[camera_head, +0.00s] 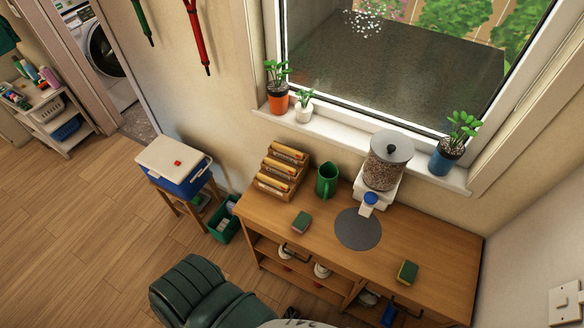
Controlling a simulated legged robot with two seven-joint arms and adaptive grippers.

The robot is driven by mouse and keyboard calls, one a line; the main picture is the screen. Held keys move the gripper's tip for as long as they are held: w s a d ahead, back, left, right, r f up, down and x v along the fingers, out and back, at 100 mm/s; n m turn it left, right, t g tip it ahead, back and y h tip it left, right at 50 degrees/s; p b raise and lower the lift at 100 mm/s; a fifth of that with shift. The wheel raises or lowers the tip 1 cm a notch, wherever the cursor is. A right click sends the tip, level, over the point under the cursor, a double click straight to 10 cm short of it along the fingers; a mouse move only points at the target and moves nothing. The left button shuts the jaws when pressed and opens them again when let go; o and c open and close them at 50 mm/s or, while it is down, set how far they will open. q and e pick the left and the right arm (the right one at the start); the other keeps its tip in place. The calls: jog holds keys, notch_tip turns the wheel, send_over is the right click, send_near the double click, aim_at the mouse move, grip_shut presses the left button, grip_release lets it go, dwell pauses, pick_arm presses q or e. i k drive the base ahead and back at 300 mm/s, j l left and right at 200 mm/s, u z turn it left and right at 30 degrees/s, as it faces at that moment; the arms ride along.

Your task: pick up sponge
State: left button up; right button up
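Two small sponge-like blocks lie apart on the wooden cabinet top (420,255). One sponge (407,272) is green on top with a yellowish side and lies near the front edge at the right. The other sponge (302,222) is green with a reddish-brown side and lies further left, in front of a green mug (327,180). Both are uncovered. Neither of my grippers shows in the head view.
A round dark mat (358,229) lies between the sponges. A dispenser (388,162) and a wooden rack (281,171) stand behind. A dark green padded seat (195,290) is in front at left. A cooler (174,165) stands on a stool beside the cabinet. Wooden floor lies open at left.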

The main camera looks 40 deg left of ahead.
aim_at(302, 221)
jog(key=j+u, duration=0.2)
jog(key=u, duration=0.2)
jog(key=j+u, duration=0.2)
jog(key=u, duration=0.15)
jog(key=k, duration=0.05)
